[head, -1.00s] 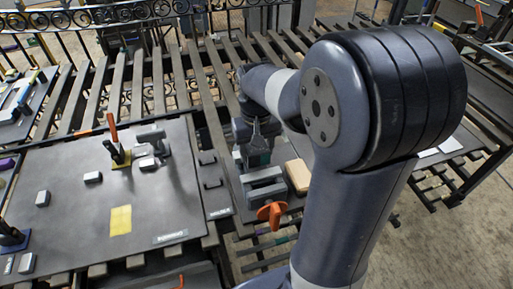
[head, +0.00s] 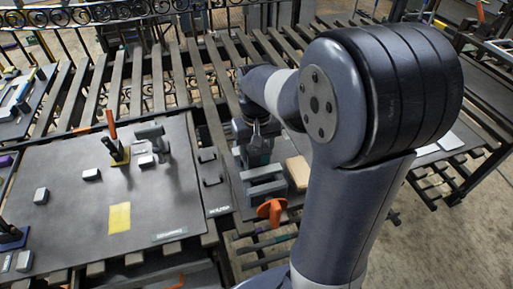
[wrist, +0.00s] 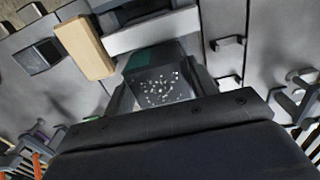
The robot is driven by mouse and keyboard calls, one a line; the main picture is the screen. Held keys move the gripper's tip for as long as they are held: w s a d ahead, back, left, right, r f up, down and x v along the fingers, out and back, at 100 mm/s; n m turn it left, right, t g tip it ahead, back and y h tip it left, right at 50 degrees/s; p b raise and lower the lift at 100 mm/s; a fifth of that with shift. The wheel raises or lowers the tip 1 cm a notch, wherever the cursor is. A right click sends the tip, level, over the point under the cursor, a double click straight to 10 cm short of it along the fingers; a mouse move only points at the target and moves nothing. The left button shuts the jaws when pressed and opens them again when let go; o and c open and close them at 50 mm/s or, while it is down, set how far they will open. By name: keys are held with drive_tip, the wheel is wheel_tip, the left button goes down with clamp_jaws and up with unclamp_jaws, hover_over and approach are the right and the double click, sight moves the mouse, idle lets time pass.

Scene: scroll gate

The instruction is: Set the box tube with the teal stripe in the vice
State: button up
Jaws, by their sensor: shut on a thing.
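My gripper (wrist: 160,92) is shut on a dark box tube (wrist: 164,88) in the wrist view. The tube's near face has white specks, and a teal patch (wrist: 140,62) shows on its upper side. The grey vice (head: 264,188) with an orange handle (head: 271,209) stands right in front of the gripper in the head view. Its pale jaw bars (wrist: 150,32) lie just beyond the tube in the wrist view. I cannot tell whether the tube touches the jaws or is between them. In the head view my arm partly hides the gripper (head: 258,155).
A wooden block (head: 298,171) stands close to the right of the vice. A dark board (head: 70,205) at left carries a yellow patch (head: 119,217), small grey blocks and an upright tool with an orange handle (head: 112,125). Slatted benching (head: 140,85) runs behind.

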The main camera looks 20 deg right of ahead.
drive_tip(key=shift+f, duration=0.5)
drive_tip(key=o, duration=1.2)
drive_tip(key=shift+o, duration=0.2)
drive_tip(key=shift+r, duration=0.1)
wheel_tip(320, 180, up, 11)
drive_tip(key=shift+f, duration=0.15)
